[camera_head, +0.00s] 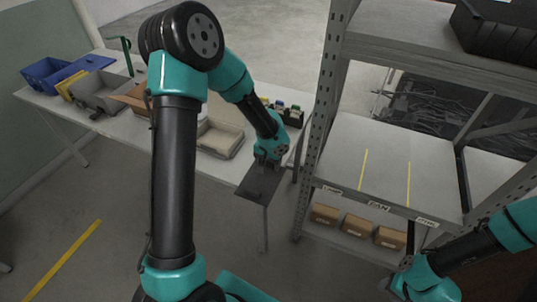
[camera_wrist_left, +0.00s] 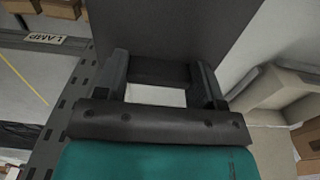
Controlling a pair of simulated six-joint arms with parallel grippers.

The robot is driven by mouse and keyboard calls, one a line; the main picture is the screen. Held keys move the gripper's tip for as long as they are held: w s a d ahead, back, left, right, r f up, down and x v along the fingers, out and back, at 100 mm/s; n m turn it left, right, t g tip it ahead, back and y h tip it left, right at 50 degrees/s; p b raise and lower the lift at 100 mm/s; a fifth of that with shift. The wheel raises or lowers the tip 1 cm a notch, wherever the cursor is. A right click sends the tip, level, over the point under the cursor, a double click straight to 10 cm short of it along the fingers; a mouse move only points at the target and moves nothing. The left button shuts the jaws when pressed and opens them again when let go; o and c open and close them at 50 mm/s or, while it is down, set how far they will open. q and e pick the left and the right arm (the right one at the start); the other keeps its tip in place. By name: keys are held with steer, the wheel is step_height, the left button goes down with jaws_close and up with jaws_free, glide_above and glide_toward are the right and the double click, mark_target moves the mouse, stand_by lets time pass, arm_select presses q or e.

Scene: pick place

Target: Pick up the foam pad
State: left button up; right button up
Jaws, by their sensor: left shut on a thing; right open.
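The foam pad (camera_head: 260,186) is a flat dark grey sheet. It hangs tilted from my left gripper (camera_head: 266,160), off the front right corner of the white table. In the left wrist view the pad (camera_wrist_left: 175,28) fills the top middle, beyond the two fingers of my left gripper (camera_wrist_left: 160,72), which are shut on its near edge. My right gripper (camera_head: 393,284) is low at the bottom right, in front of the shelf rack. It is open, and no object shows in it.
The white table (camera_head: 58,108) bears a blue bin (camera_head: 45,72), a grey bin (camera_head: 100,92), a beige tray (camera_head: 220,138) and a dark holder of small items (camera_head: 290,115). The metal rack (camera_head: 335,185) stands close on the right, with labelled, bare middle-shelf sections and cardboard boxes (camera_head: 357,225) below.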

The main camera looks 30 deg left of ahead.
arm_select(q)
steer(key=shift+s+d, duration=0.2)
steer(key=shift+s, duration=0.15)
stand_by(0.3)
